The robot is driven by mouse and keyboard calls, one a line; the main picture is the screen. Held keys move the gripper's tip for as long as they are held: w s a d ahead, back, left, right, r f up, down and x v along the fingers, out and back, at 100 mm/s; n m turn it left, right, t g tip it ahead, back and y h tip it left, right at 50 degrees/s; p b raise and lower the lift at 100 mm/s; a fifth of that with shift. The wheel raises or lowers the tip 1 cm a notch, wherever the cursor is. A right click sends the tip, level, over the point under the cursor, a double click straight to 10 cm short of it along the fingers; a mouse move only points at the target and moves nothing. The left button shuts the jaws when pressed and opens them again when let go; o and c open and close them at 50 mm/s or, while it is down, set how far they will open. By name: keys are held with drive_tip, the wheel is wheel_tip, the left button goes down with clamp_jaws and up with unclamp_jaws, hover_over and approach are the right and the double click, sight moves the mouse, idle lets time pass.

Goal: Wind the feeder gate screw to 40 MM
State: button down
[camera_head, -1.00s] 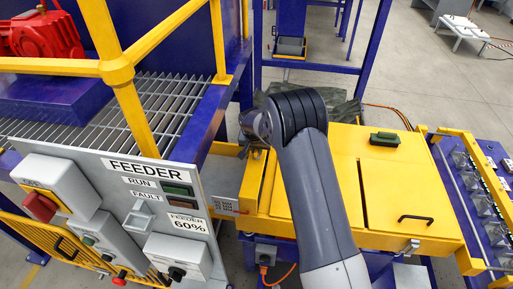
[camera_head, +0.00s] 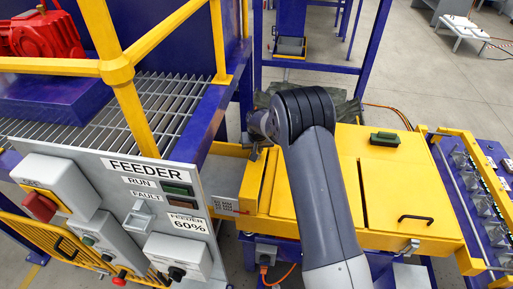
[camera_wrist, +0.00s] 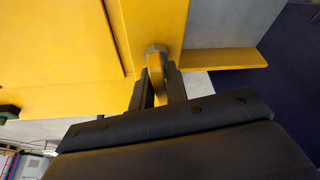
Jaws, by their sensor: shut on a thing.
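In the wrist view my gripper (camera_wrist: 158,88) has its two dark fingers closed around a yellow piece (camera_wrist: 156,76), seemingly the feeder gate screw's handle. A grey hex-shaped screw end (camera_wrist: 155,49) shows just above it, against the yellow housing. In the head view the yellow feeder housing (camera_head: 400,185) fills the centre right, and my gripper (camera_head: 251,151) is small and partly hidden by my wrist at its left end. The screw is too small to make out there.
The feeder panel (camera_head: 140,205) at lower left carries switches and a "FEEDER 60%" label. A yellow guard rail (camera_head: 115,70) and a grating (camera_head: 165,100) stand at upper left. A black handle (camera_head: 415,218) is on the housing lid. Open floor lies at upper right.

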drive_tip(key=shift+n, duration=0.6)
drive_tip(key=shift+f+n+y+b, duration=0.15)
drive_tip(key=shift+n+y+b, duration=0.35)
drive_tip(key=shift+n+b, duration=0.45)
drive_tip(key=shift+n+g+y+b, duration=0.35)
drive_tip(key=shift+n+b, duration=0.5)
drive_tip(key=shift+n, duration=0.6)
